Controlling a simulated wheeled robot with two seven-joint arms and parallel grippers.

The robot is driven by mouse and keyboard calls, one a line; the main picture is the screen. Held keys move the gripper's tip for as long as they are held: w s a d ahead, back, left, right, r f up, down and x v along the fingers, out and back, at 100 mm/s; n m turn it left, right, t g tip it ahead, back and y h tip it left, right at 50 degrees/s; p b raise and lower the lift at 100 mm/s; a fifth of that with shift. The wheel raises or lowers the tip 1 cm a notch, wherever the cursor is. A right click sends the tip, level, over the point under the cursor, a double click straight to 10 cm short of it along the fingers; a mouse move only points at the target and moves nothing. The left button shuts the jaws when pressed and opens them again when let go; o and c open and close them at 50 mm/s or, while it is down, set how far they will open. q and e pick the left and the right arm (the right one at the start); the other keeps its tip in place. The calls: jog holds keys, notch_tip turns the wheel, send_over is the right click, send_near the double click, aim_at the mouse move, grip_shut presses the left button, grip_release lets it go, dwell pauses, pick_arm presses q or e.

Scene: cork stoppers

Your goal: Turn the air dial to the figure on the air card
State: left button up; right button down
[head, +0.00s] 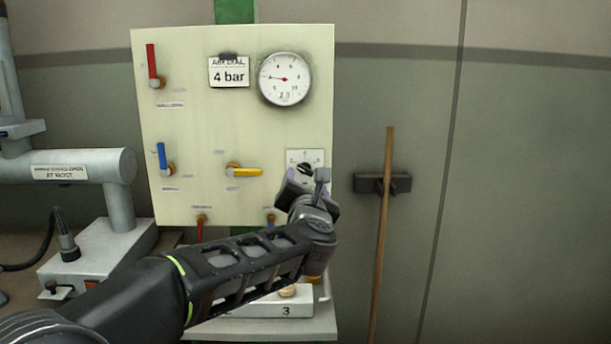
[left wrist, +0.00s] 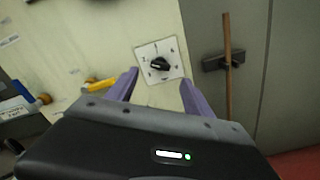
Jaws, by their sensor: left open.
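The air card (head: 229,72) at the top of the cream panel reads "AIR DIAL 4 bar". The air dial is a black knob (head: 304,169) on a white square plate with figures, low on the panel's right side. In the left wrist view the knob (left wrist: 159,64) sits on its plate (left wrist: 148,51), between and beyond the fingers; its exact setting is too small to read. My left gripper (head: 306,186) is open in front of the dial, its purple fingers (left wrist: 158,88) apart and empty. It partly hides the plate in the head view. My right gripper is not in view.
A round gauge (head: 284,79) is at the panel's top right. Red (head: 152,64), blue (head: 163,158) and yellow (head: 246,172) valve handles are on the panel. A grey machine (head: 92,190) stands left. A wooden pole (head: 386,230) leans at a wall bracket on the right.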

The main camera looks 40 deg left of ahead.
aim_at(306, 171)
pick_arm(q)
jog(key=shift+w, duration=0.1)
jog(key=p+x, duration=0.1)
jog(key=x, duration=0.6)
jog(key=shift+w+a+p, duration=0.25)
jog(key=shift+p, duration=0.1)
grip_shut()
dwell(0.4)
